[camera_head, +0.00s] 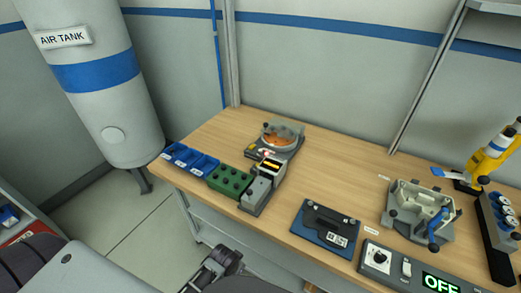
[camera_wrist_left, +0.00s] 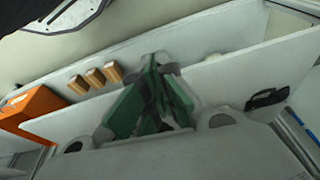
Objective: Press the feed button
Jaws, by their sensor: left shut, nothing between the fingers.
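The feeder (camera_head: 281,136), a round bowl with orange parts, stands at the back left of the wooden bench. A small red and white spot (camera_head: 265,153) shows at its front; I cannot tell whether it is the feed button. My left gripper (camera_head: 213,268) is low at the bottom of the head view, in front of the bench edge and well apart from the feeder. It is shut and empty. In the left wrist view, dark finger-like parts (camera_wrist_left: 158,92) show among green pieces. My right gripper is not in view.
Blue bins (camera_head: 190,159), a green block with holes (camera_head: 229,180) and a grey device (camera_head: 258,192) line the bench's left front. A dark blue case (camera_head: 325,228), a fixture (camera_head: 416,210) and a control box reading OFF (camera_head: 405,270) stand to the right.

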